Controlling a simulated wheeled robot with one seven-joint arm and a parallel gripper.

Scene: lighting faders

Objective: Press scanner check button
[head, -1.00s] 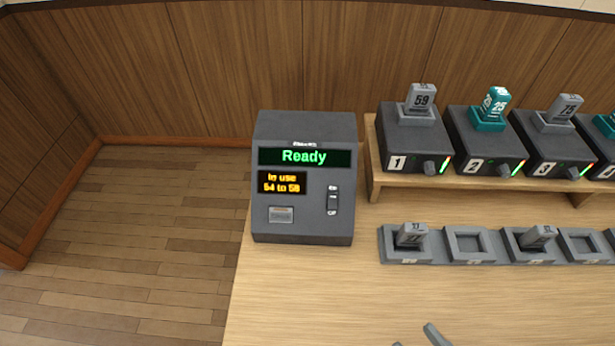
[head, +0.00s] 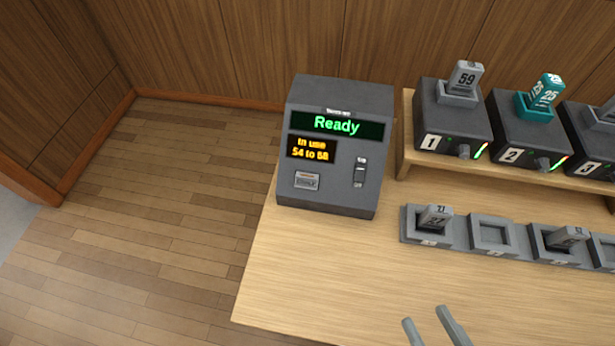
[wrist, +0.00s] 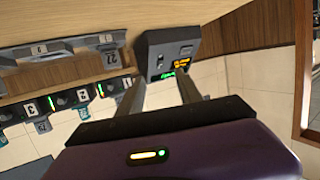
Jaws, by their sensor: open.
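The scanner (head: 345,178) is a dark grey box at the left end of the table. Its green display reads "Ready" and an amber display reads "In use 54 to 58", though the last digit is hard to read. A small light grey labelled plate (head: 306,181) sits low on its front left. A dark switch-like control (head: 359,172) sits at its front right. I cannot tell which of these is the check button. My gripper (head: 428,326) is open and empty over the table, in front of the scanner and apart from it. The scanner also shows in the wrist view (wrist: 150,48), beyond the fingers (wrist: 160,95).
Numbered dark boxes (head: 450,125) with fader knobs stand on a raised wooden shelf right of the scanner. Below them is a row of grey trays (head: 492,235), some holding grey tags (head: 435,217). The table (head: 330,270) before the scanner is clear.

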